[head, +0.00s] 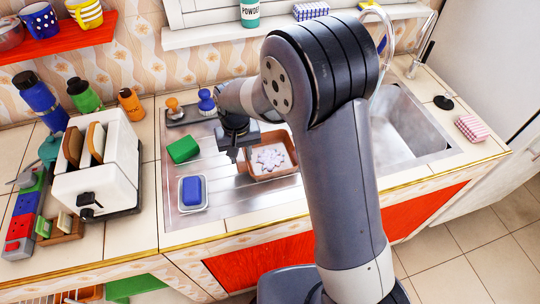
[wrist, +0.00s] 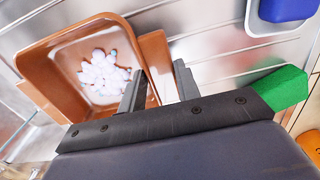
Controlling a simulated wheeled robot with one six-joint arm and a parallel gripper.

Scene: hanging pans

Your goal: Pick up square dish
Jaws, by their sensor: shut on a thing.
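The square dish (head: 291,159) is brown with a white flower-like patch on its inside bottom. It is at the drainboard beside the sink basin, partly hidden by my arm in the head view. In the wrist view the dish (wrist: 52,62) fills the upper left. My gripper (head: 238,155) is at the dish's left side in the head view. In the wrist view my gripper (wrist: 158,82) has one finger on each side of the dish's edge and is shut on it. I cannot tell whether the dish is clear of the drainboard.
A green sponge (head: 183,149) and a blue block in a pale tray (head: 192,207) lie left of the dish. Brushes (head: 206,101) stand behind. A white toaster (head: 118,168) is farther left. The sink basin (head: 410,125) is at the right.

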